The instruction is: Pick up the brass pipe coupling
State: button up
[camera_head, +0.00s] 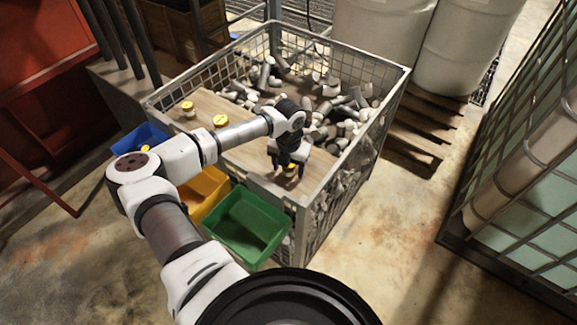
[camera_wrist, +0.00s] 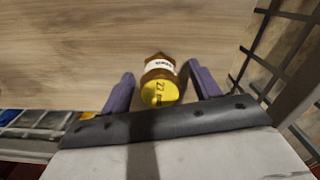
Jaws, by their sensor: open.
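The brass pipe coupling (camera_wrist: 160,84) has a yellow end marked with dark figures and a pale label around its body. In the wrist view it lies between the two purple-grey fingers of my gripper (camera_wrist: 161,90), with a gap on each side. In the head view my gripper (camera_head: 288,168) points down over the wooden board at the front corner of the mesh crate. A small yellow part of the coupling (camera_head: 291,167) shows between the fingers there. My gripper is open.
The wire mesh crate (camera_head: 354,58) holds many grey and white pipe pieces. Two other yellow-topped pieces (camera_head: 220,120) (camera_head: 187,106) stand on the board (camera_head: 205,102). Green (camera_head: 245,222), yellow and blue bins hang at the front. Crate mesh stands close right of my gripper.

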jog(key=shift+f, duration=0.15)
jog(key=shift+c, duration=0.2)
jog(key=c, duration=1.1)
notch_tip(320, 180, up, 20)
jog(key=b, duration=0.4)
